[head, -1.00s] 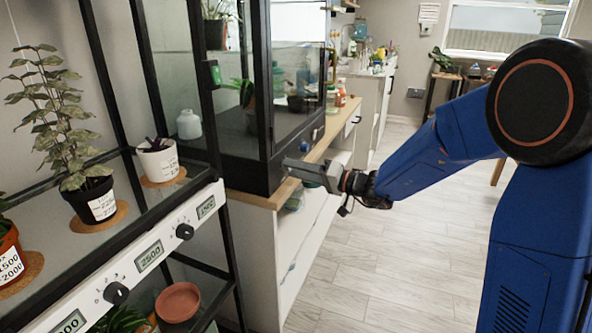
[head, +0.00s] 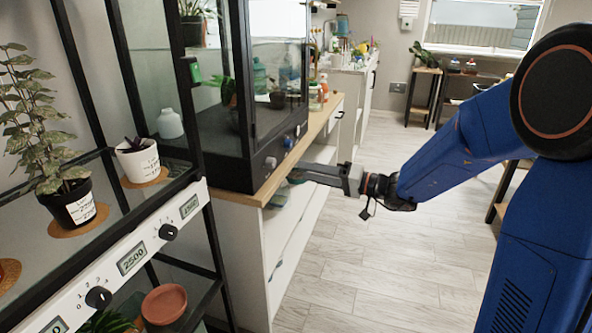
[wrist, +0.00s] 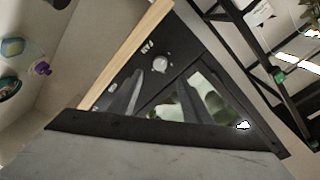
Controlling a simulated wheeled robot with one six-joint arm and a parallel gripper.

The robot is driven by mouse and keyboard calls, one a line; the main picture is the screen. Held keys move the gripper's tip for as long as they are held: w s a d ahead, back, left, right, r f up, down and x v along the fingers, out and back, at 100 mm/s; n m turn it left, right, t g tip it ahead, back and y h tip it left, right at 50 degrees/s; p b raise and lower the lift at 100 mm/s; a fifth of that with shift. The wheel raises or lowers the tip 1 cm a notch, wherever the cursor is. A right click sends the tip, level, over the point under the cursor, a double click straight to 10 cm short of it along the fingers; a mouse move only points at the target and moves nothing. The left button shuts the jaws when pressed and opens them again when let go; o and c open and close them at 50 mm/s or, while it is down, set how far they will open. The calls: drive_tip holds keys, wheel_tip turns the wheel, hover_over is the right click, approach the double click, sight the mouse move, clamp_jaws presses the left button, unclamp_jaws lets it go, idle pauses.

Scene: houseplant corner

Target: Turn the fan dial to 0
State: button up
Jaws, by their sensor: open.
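A black glass-fronted cabinet (head: 222,165) stands on a wood-topped counter. My gripper (head: 297,173) is open and empty, in front of the cabinet at about counter-edge height, apart from the knobs. In the wrist view its fingers (wrist: 143,96) point toward the panel.
A plant rack at left has a white rail (head: 107,275) with black knobs and displays, one reading 2500. Potted plants stand on its shelf. The counter's wooden edge (head: 262,192) runs just under the cabinet. The pale plank floor (head: 390,270) is clear to the right.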

drive_tip(key=v, duration=0.7)
drive_tip(key=shift+s+d, duration=0.1)
drive_tip(key=s+f+n+g+h, duration=0.1)
drive_tip(key=s+f+g+h, duration=0.15)
drive_tip(key=s, duration=0.85)
drive_tip(key=s+f+g+h, duration=0.2)
drive_tip(key=s+g+h, duration=0.2)
drive_tip(key=s, duration=0.7)
drive_tip(key=s+d+m+t+h, duration=0.1)
drive_tip(key=s+d+t+h, duration=0.1)
drive_tip(key=s+d+h, duration=0.3)
drive_tip(key=s+d+f+m+t+h, duration=0.1)
drive_tip(key=s+d+h, duration=0.4)
drive_tip(key=d, duration=0.6)
drive_tip(key=shift+d+m+t, duration=0.35)
drive_tip(key=shift+m, duration=0.15)
drive_tip(key=shift+s+f, duration=0.1)
drive_tip(key=shift+f, duration=0.05)
